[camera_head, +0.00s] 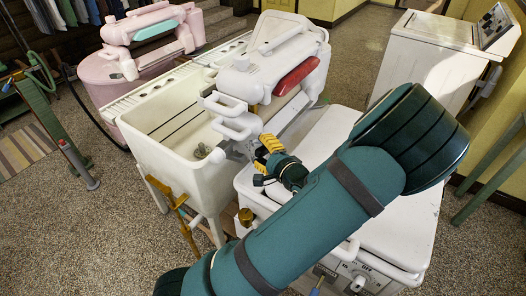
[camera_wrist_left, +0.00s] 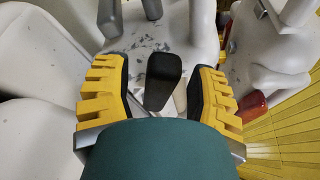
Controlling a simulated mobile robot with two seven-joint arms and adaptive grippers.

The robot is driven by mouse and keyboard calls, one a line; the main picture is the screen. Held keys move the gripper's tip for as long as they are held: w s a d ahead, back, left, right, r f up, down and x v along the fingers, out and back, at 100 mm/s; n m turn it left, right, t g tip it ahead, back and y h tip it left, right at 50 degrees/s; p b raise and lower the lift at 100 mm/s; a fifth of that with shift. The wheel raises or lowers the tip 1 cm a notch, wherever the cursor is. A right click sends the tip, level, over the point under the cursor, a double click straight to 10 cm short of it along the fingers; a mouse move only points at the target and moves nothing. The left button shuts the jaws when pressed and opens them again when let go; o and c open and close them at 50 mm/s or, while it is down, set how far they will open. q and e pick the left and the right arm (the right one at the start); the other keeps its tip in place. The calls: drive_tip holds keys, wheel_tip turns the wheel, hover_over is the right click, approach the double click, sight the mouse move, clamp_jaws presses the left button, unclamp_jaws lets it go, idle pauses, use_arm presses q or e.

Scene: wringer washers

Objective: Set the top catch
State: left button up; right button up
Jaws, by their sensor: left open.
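A white wringer head (camera_head: 270,72) with a red bar (camera_head: 297,76) stands over the white washer, and the red bar's end also shows in the left wrist view (camera_wrist_left: 252,105). My left gripper (camera_head: 264,154) is open close to the wringer's lower front, beside its white frame. In the left wrist view, a dark paddle-shaped piece (camera_wrist_left: 162,82) shows between the two yellow fingers, with a gap on each side. I cannot tell for sure whether it is the top catch. My right gripper is not in view.
A white tub (camera_head: 170,165) stands left of the wringer. The white washer body (camera_head: 405,225) is partly hidden by my left arm. A pink washer (camera_head: 105,75) stands behind at left, another white appliance (camera_head: 425,65) at back right. Speckled floor lies open at left.

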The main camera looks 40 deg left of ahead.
sight(259, 135)
use_arm(q)
clamp_jaws()
drive_tip(key=shift+r, duration=0.1)
idle(0.3)
drive_tip(key=shift+r+m+p, duration=0.2)
drive_tip(key=shift+m+p, duration=0.1)
drive_tip(key=shift+p, duration=0.3)
drive_tip(key=m+p, duration=0.1)
drive_tip(key=p, duration=0.1)
drive_tip(key=r+m+g+p, duration=0.1)
drive_tip(key=p, duration=0.1)
drive_tip(key=shift+w+r+h, duration=0.15)
drive_tip(key=shift+w+h, duration=0.15)
drive_tip(key=shift+h, duration=0.1)
drive_tip(key=m+g+p, duration=0.1)
drive_tip(key=p, duration=0.2)
drive_tip(key=w+r+m+g+p, duration=0.1)
drive_tip(key=m+p, duration=0.1)
drive_tip(key=p, duration=0.1)
drive_tip(key=w+m+g+h+p, duration=0.1)
drive_tip(key=m+p, duration=0.1)
drive_tip(key=p, duration=0.1)
drive_tip(key=shift+w+a+r, duration=0.15)
drive_tip(key=shift+a, duration=0.05)
drive_tip(key=shift+w+m+g+h+p, duration=0.15)
drive_tip(key=shift+w+m+g+p, duration=0.25)
drive_tip(key=shift+m+p, duration=0.25)
drive_tip(key=shift+w+m+g+h+p, duration=0.15)
drive_tip(key=shift+w+m+g+p, duration=0.1)
drive_tip(key=shift+m+g+p, duration=0.35)
